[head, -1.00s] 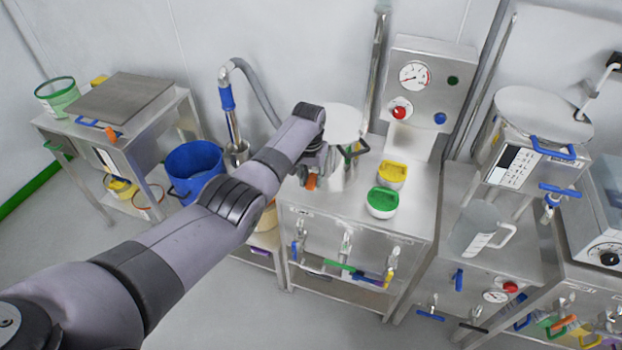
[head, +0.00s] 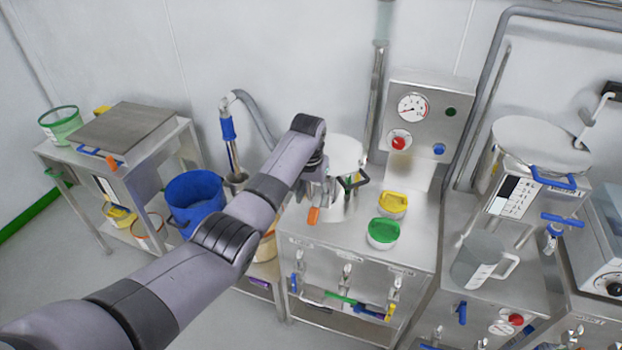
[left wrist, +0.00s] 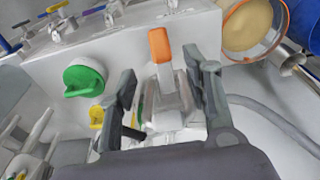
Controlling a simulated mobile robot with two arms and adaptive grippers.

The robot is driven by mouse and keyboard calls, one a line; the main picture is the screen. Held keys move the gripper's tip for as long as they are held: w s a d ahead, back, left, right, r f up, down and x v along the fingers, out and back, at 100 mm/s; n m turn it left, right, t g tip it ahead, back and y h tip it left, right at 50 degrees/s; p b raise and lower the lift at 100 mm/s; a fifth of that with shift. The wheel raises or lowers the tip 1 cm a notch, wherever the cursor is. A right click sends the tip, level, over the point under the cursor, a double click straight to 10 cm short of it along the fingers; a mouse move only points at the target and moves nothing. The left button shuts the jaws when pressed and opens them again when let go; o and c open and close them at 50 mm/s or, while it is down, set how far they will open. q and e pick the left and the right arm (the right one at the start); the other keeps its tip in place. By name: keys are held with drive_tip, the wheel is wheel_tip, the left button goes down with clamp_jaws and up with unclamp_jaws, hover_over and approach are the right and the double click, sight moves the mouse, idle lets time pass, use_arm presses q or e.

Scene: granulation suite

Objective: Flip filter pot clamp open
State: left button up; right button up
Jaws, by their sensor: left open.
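The filter pot (head: 344,153) is a steel pot with a pale round lid on the steel bench, right of my left gripper (head: 322,185). The clamp, a steel lever with an orange tip (head: 313,215), sticks out from its front side. In the left wrist view the orange-tipped clamp (left wrist: 161,47) lies between the two dark fingers of my left gripper (left wrist: 165,82). The fingers are apart, one on each side of the lever, and I cannot tell whether either touches it. My forearm and hand hide part of the pot. My right gripper is not in view.
A gauge panel (head: 428,118) rises behind. Left are a blue bucket (head: 194,197) and a hose with a blue grip (head: 228,125).

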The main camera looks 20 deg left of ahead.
use_arm(q)
wheel_tip(320, 180, up, 7)
drive_tip(key=shift+s, duration=0.45)
drive_tip(key=shift+r, duration=0.1)
